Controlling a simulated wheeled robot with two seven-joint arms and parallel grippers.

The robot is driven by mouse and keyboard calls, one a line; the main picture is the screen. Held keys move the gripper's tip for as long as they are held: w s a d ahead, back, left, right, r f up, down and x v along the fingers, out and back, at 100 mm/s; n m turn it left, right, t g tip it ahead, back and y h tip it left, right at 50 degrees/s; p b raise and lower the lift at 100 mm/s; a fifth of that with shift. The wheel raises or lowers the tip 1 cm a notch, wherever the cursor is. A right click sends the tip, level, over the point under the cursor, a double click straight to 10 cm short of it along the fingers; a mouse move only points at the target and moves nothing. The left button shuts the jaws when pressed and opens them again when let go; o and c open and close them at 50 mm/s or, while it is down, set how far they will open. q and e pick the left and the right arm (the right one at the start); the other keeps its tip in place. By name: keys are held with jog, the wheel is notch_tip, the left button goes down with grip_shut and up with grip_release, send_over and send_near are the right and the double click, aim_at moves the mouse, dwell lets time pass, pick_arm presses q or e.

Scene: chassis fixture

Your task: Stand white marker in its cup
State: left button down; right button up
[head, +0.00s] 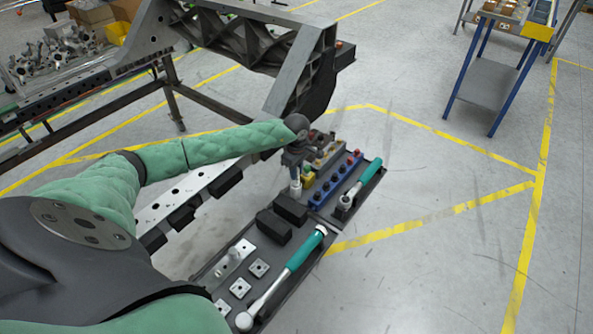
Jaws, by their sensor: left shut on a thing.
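My left gripper (295,168) points down over the far tray section, beside the black blocks. It is shut on a white upright piece, which looks like the white marker (296,188). Its lower end shows below the fingers, and its upper part is hidden by the gripper. I cannot tell whether its bottom rests in a cup or hangs just above the tray. No cup can be made out clearly at this size. My right gripper is out of view.
The dark tray (333,218) holds two black blocks (290,209), a blue strip with dark and red knobs (336,181), a yellow-green piece (308,178), two teal-handled ratchets (305,250) and square metal plates (240,288). A grey chassis frame (300,70) stands behind.

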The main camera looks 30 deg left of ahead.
pick_arm(q)
jog(key=shift+f, duration=0.4)
jog(key=c, duration=1.2)
grip_release()
jog(key=shift+o, duration=0.2)
jog(key=shift+r+p, duration=1.25)
jog(key=shift+r, duration=3.3)
